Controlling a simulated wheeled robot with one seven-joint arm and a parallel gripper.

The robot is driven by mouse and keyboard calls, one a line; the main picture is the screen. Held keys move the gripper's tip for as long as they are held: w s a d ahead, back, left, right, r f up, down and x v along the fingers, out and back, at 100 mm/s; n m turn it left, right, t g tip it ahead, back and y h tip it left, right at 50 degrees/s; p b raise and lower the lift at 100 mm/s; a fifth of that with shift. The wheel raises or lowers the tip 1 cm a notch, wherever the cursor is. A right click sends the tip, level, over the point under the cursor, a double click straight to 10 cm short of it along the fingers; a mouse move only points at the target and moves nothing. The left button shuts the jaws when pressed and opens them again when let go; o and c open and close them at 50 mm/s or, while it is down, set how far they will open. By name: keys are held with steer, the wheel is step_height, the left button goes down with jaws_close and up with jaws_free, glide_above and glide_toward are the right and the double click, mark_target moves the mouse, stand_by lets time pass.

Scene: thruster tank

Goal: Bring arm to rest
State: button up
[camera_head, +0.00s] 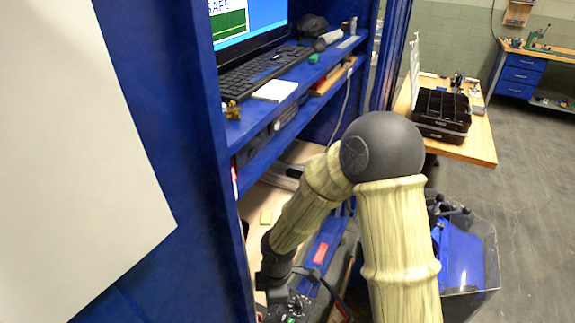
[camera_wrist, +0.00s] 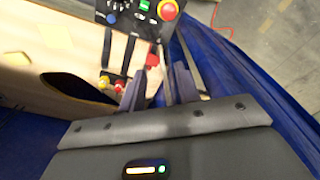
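My arm, in pale ribbed sleeves with a dark round elbow, bends down into the blue cabinet (camera_head: 195,120) in the head view. Its dark wrist end is low in that picture, and the fingertips cannot be made out there. In the wrist view my gripper (camera_wrist: 158,78) has its two dark fingers apart, with nothing seen held between them. A control box (camera_wrist: 125,18) with a red knob on a yellow ring (camera_wrist: 168,10) is beyond the fingertips. A small red part (camera_wrist: 153,60) shows between the fingers, farther off.
A keyboard (camera_head: 262,72) and a monitor (camera_head: 250,30) stand on the cabinet's upper shelf, above my forearm. A wooden table (camera_head: 470,147) with a black organiser (camera_head: 442,108) is behind my elbow. A clear-sided blue bin (camera_head: 465,260) stands right of my arm. Open floor (camera_head: 535,180) lies farther right.

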steer(key=s+d+r+m+t, duration=0.1)
steer(key=d+r+m, duration=0.5)
steer(key=d+m, duration=0.4)
steer(key=s+d+r+m+t+h, duration=0.1)
steer(key=d+r+m, duration=0.6)
steer(key=d+m, duration=0.3)
steer(key=shift+s+d+r+m+t, duration=0.15)
steer(key=shift+d+r+m+t, duration=0.2)
steer(key=shift+d, duration=0.55)
steer(key=shift+f, duration=0.1)
